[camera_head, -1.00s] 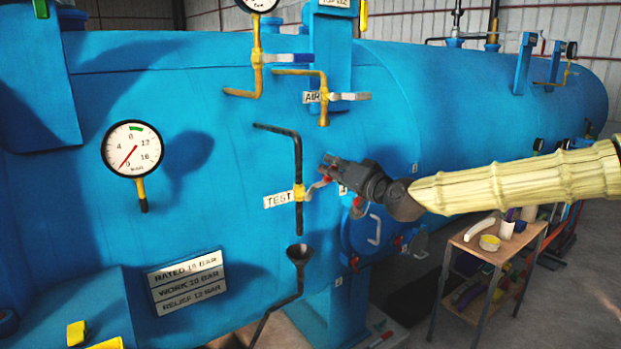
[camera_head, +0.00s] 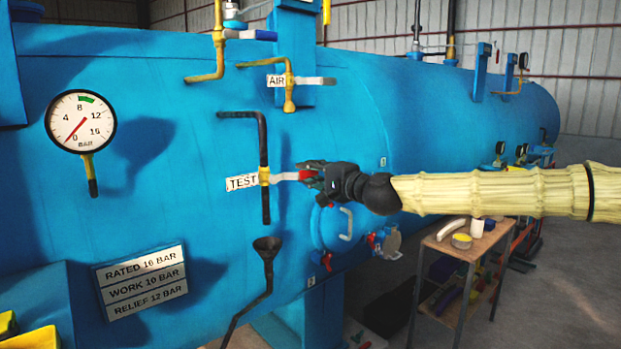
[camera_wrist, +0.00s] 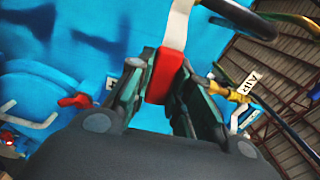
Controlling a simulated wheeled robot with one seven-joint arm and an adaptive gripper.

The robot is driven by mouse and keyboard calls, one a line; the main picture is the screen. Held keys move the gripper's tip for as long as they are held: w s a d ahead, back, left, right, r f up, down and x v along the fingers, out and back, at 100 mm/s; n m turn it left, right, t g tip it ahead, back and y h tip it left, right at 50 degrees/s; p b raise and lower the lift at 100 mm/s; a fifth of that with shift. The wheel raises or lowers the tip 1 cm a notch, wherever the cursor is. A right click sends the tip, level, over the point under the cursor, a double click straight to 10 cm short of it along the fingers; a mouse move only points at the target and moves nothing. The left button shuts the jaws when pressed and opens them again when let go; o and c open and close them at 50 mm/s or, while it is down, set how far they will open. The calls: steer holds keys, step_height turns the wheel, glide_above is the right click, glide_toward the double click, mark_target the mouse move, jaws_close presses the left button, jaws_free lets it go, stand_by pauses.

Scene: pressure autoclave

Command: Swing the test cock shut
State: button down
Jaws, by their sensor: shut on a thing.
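The test cock (camera_head: 264,176) is a yellow valve on a black vertical pipe, beside the TEST label (camera_head: 242,183). Its pale lever (camera_head: 284,176) points right, about level and across the pipe. My gripper (camera_head: 313,174) comes in from the right and is shut on the lever's red end. In the wrist view the red grip (camera_wrist: 162,78) sits between the two fingers, with the pale lever (camera_wrist: 179,24) running on past them. The fingers partly hide the red end in the head view.
A black funnel (camera_head: 267,244) stands below the cock's pipe. The AIR cock (camera_head: 290,81) with its pale lever is above. A pressure gauge (camera_head: 81,121) is at left. A round hatch (camera_head: 332,228) is below my gripper, and a small shelf table (camera_head: 474,240) stands right.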

steer(key=shift+w+d+f+m+b, duration=0.1)
steer(key=shift+d+f+m+b, duration=0.1)
steer(key=shift+m+b, duration=0.2)
steer(key=c, duration=1.3)
jaws_free()
steer(key=shift+a+f, duration=0.1)
steer(key=shift+f, duration=0.05)
steer(key=v, duration=1.2)
